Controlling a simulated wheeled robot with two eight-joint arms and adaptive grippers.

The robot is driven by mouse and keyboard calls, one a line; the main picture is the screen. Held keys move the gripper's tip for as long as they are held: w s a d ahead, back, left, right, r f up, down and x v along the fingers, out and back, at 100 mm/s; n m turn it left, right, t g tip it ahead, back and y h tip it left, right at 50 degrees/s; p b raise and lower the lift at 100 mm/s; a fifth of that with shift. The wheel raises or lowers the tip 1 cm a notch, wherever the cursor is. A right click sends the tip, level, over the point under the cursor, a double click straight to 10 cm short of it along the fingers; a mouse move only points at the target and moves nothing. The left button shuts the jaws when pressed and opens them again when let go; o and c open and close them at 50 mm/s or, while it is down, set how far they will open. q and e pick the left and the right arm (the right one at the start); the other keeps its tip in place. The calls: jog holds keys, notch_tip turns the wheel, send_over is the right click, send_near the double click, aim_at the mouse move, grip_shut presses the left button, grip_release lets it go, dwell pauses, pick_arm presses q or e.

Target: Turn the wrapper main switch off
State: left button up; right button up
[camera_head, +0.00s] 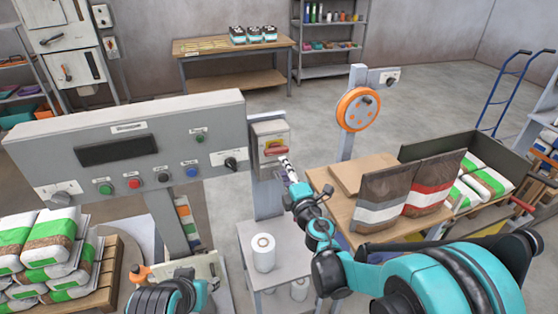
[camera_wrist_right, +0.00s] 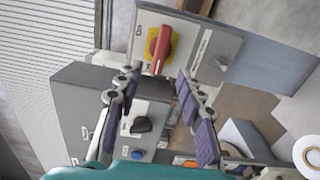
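The wrapper main switch is a red rotary handle (camera_head: 276,147) on a yellow plate, on the front of a grey box (camera_head: 262,131) beside the long control panel. In the right wrist view the red handle (camera_wrist_right: 160,46) is just ahead of my fingertips, pointing along the fingers. My right gripper (camera_head: 286,163) is close in front of the switch in the head view. Its fingers (camera_wrist_right: 158,84) are spread apart with nothing between them, and I cannot tell whether they touch the handle. A teal and black part of my left arm shows at the bottom; its gripper cannot be made out.
The grey control panel (camera_head: 55,140) with several buttons and a black knob (camera_head: 231,163) stands left of the switch. A small shelf with a white film roll (camera_head: 263,252) is below. A wooden table (camera_head: 340,205) with bags stands right. An orange wheel (camera_head: 358,109) is behind.

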jog(key=shift+v, duration=1.75)
